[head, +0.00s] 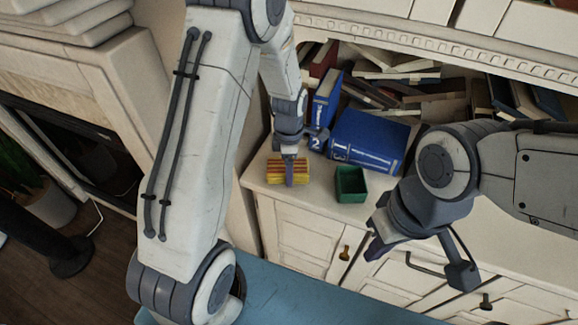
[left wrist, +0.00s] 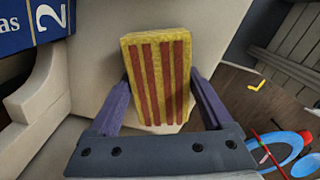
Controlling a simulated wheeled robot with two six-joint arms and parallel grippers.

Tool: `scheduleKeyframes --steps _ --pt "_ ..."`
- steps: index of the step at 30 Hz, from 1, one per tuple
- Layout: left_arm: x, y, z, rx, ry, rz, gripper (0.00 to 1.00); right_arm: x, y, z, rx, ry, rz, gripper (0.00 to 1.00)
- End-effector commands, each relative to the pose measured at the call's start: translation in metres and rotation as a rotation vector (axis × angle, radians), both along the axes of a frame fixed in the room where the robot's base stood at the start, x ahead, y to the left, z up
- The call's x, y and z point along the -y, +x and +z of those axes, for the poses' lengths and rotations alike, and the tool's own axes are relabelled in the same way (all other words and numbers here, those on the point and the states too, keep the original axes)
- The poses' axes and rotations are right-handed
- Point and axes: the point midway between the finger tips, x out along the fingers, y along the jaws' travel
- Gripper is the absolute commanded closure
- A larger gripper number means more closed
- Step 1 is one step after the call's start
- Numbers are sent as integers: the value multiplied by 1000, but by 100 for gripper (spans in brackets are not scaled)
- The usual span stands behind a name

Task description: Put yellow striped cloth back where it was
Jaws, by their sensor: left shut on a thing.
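The yellow striped cloth (head: 273,173) is a thick yellow block with red stripes at the left end of the cabinet top. It also shows in the left wrist view (left wrist: 158,80), between the two purple fingers. My left gripper (head: 289,172) points down and is shut on the cloth, with one finger on each side. I cannot tell whether the cloth touches the cabinet top. My right gripper (head: 374,246) is in front of the cabinet doors, apart from the cloth. It is seen from the side, and its opening is hidden.
A small green open box (head: 351,185) stands just right of the cloth. Blue books (head: 368,140) and a pile of other books lie behind. The cabinet top's left edge is close to the cloth. A blue surface (head: 300,298) is in the foreground.

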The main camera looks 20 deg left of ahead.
Motion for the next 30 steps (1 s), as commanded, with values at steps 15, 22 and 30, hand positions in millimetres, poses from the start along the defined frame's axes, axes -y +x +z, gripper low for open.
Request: scheduleKeyframes --steps 15,22,30 --pt "0 0 2 1 0 0 0 0 0 1 0 0 0 100" --pt "0 2 37 6 0 0 0 0 0 0 0 0 0 100" --pt "0 1 93 5 0 0 0 0 0 0 0 0 0 100"
